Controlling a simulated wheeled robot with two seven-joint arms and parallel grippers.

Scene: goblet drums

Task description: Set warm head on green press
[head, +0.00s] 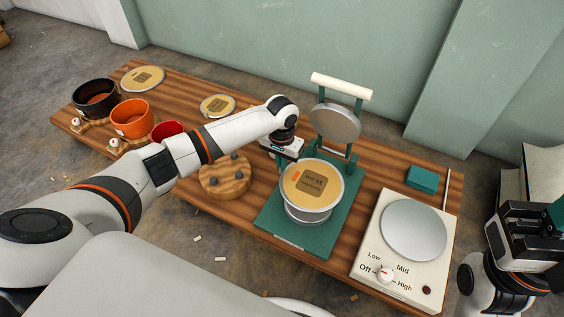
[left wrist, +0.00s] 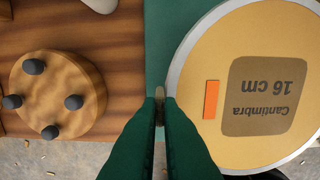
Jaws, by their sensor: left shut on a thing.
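The tan drum head (head: 313,184) with a metal rim, a brown label and an orange mark is over the round metal seat (head: 308,214) of the green press (head: 274,221). Whether it rests on the seat or hovers just above, I cannot tell. In the left wrist view the head (left wrist: 250,50) reads "Cantimbra 16 cm". My left gripper (head: 291,160) is shut on its rim edge; the fingertips (left wrist: 160,98) meet there. The press's round plate (head: 336,123) and white handle (head: 342,86) are raised behind. My right gripper (head: 535,240) is at the right edge, its jaws unclear.
A hot plate (head: 413,230) with a dial stands right of the press, a teal block (head: 422,178) behind it. A wooden disc with dark pegs (head: 224,176) is left. Black (head: 95,95), orange (head: 131,118) and red (head: 168,131) drums and two other heads (head: 143,79) (head: 218,105) lie farther left.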

